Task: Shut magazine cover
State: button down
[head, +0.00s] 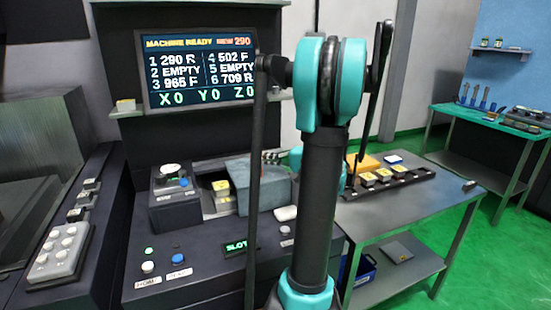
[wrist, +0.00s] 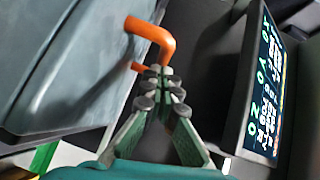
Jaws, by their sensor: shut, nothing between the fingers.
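The magazine cover is a grey-blue panel (head: 258,182) on the machine in the head view, standing to the right of an opening with yellow-labelled blocks (head: 221,187) showing. In the wrist view the cover (wrist: 75,65) fills the left side, and an orange bent handle (wrist: 152,34) sticks out from it. My gripper (wrist: 160,75) is shut and empty, its fingertips close to the lower part of the handle. I cannot tell whether they touch. In the head view my arm hides part of the cover's surroundings, and I cannot make out the handle there.
A display screen (head: 200,69) stands behind the opening; it also shows at the right in the wrist view (wrist: 264,85). A control block (head: 173,193) is left of the opening. A side table (head: 420,196) with several yellow-labelled blocks stands right. Green floor lies beyond.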

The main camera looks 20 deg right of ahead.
jog(key=a, duration=1.3)
jog(key=shift+a, duration=0.2)
